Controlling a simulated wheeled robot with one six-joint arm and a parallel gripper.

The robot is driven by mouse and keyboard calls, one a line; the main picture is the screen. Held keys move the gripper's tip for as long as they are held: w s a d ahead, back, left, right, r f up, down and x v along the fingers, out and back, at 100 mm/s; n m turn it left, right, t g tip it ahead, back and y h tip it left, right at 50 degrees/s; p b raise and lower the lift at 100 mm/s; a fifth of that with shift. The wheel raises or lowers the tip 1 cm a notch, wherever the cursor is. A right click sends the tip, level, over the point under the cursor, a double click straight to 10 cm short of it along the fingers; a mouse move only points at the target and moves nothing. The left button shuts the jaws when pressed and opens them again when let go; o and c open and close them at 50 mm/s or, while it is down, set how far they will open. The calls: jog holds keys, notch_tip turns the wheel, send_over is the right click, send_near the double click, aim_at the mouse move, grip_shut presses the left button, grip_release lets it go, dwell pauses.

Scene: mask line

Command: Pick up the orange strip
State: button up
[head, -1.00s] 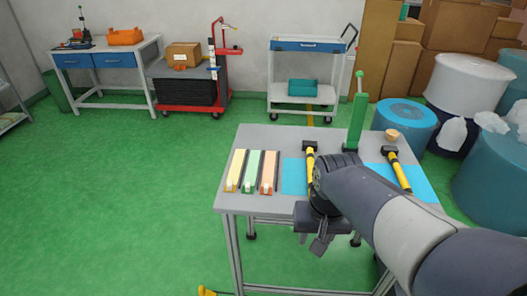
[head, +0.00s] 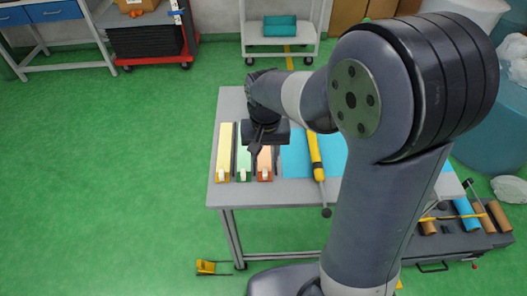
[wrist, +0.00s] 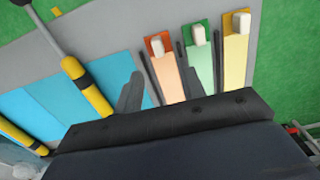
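The orange strip (head: 265,166) lies on the grey table (head: 212,188), right of the green strip (head: 244,169) and the yellow strip (head: 224,155). A white block sits near one end of each strip. My gripper (head: 258,146) is above the orange and green strips and hides part of them. In the wrist view, the orange strip (wrist: 165,72) shows between the two dark fingers of my gripper (wrist: 163,80). They look apart with nothing held. The strip's other end is hidden behind the gripper body. How high the fingers are above it is hard to tell.
Dark narrow bars (wrist: 150,73) stand beside the strips. Blue sheets (head: 293,152) and a yellow-handled hammer (head: 316,158) lie right of the strips. A red cart (head: 150,52) and a white cart (head: 280,48) stand behind. The green floor left of the table is clear.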

aim_at(265, 169)
notch_tip(265, 169, down, 6)
jog(key=shift+r+p, duration=0.15)
jog(key=shift+p, duration=0.15)
grip_shut()
dwell(0.3)
